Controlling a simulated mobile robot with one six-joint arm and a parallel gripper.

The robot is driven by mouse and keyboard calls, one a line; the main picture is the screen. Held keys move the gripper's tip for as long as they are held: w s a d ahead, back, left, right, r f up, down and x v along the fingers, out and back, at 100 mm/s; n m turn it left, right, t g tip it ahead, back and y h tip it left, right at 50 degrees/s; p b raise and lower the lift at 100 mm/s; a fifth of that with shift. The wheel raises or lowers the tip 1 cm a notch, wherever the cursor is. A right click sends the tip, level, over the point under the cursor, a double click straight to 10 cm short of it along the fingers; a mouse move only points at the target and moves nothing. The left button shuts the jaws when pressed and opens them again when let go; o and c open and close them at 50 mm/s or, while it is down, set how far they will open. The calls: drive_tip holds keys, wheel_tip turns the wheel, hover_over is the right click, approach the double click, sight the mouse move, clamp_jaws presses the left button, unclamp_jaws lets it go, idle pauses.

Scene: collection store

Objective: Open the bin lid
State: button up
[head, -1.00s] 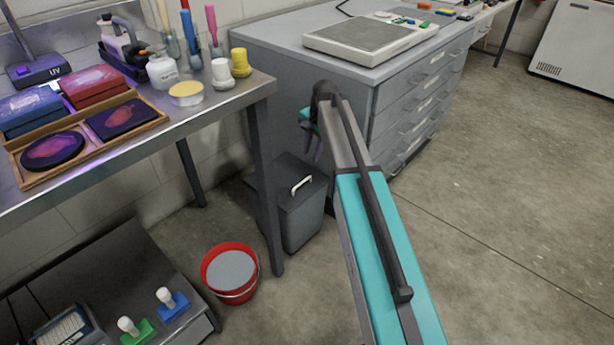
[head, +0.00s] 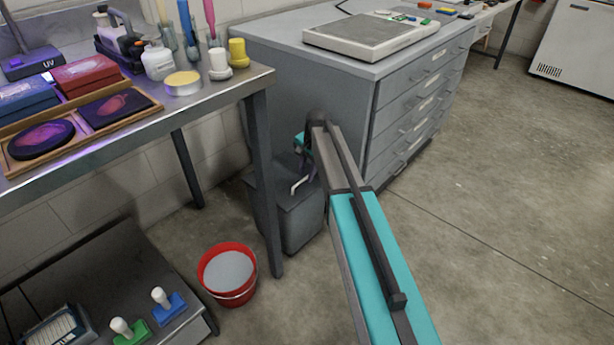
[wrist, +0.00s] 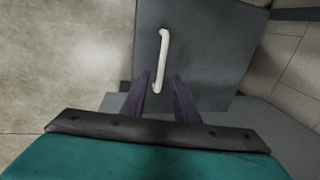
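The grey bin (head: 300,222) stands on the floor between the workbench leg and the drawer cabinet. Its flat lid is closed and has a white bar handle (head: 299,186). In the wrist view the lid (wrist: 205,50) lies below my gripper, with the white handle (wrist: 162,60) running lengthwise ahead of the fingers. My gripper (wrist: 164,85) is open, its two purple fingers spread with the near end of the handle showing between them. In the head view my gripper (head: 307,168) is just above the lid; whether it touches the handle is hard to tell.
A red bucket (head: 228,274) stands left of the bin. The steel workbench (head: 225,98) and its leg are close on the left. The grey drawer cabinet (head: 345,95) is right behind. Open floor (head: 490,220) lies to the right.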

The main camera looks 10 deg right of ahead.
drive_tip(key=shift+w+f, duration=0.1)
drive_tip(key=shift+f, duration=0.35)
clamp_jaws()
idle(1.2)
